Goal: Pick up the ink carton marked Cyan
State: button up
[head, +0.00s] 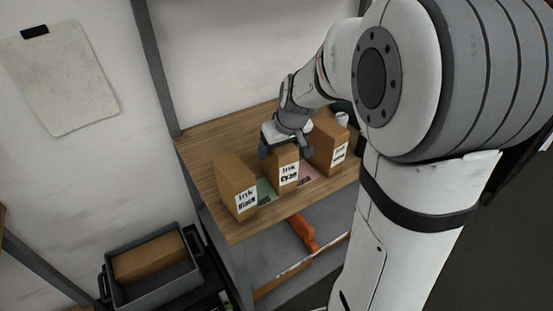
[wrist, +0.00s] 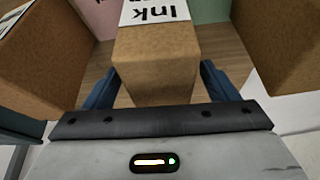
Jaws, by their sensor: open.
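The ink carton marked Cyan (head: 287,172) is a brown box with a white label, standing on the wooden shelf top between two other cartons. My gripper (head: 286,148) is over it from above, with its fingers apart. In the wrist view the Cyan carton (wrist: 155,62) lies between the two blue fingers of my gripper (wrist: 158,88), with a gap visible at each side. Its label shows only partly there, reading "Ink".
The carton marked Black (head: 235,183) stands to the left and another ink carton (head: 328,146) to the right, both close to my gripper. Green (head: 264,191) and pink (head: 309,174) cards lie on the wooden top (head: 205,150). A grey bin (head: 151,268) holding a box is lower left.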

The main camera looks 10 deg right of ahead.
jog(key=shift+w+a+f, duration=0.1)
jog(key=shift+w+f, duration=0.15)
jog(key=shift+f, duration=0.45)
jog(key=shift+f+b, duration=0.25)
jog(key=shift+b, duration=0.15)
jog(key=c, duration=1.5)
